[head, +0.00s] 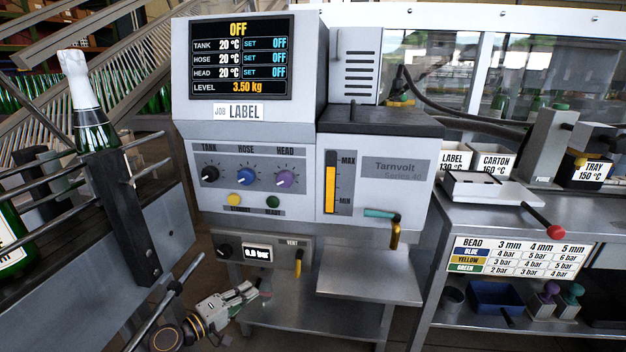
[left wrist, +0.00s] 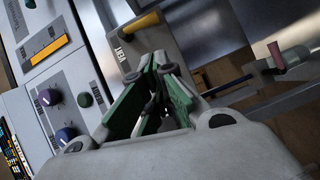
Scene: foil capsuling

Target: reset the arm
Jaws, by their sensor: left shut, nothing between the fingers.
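My left gripper (head: 252,291) is low in the head view, in front of the lower shelf of the machine stand and below the pressure panel. In the left wrist view its green-padded fingers (left wrist: 158,92) are closed together with nothing between them. The glue machine (head: 255,130) stands in the centre, its screen (head: 240,57) reading OFF. The pressure panel (head: 262,255) reads 0.0 bar and has a yellow VENT lever (head: 299,262); the lever also shows in the left wrist view (left wrist: 139,24), beyond the fingers and apart from them. My right gripper is not in view.
A conveyor with rails (head: 60,190) and a foil-topped bottle (head: 92,110) stands at the left. A steel shelf (head: 368,278) juts out right of my left gripper. A bench (head: 490,222) with a red-knobbed lever (head: 556,231) and a bead chart (head: 515,256) is at the right.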

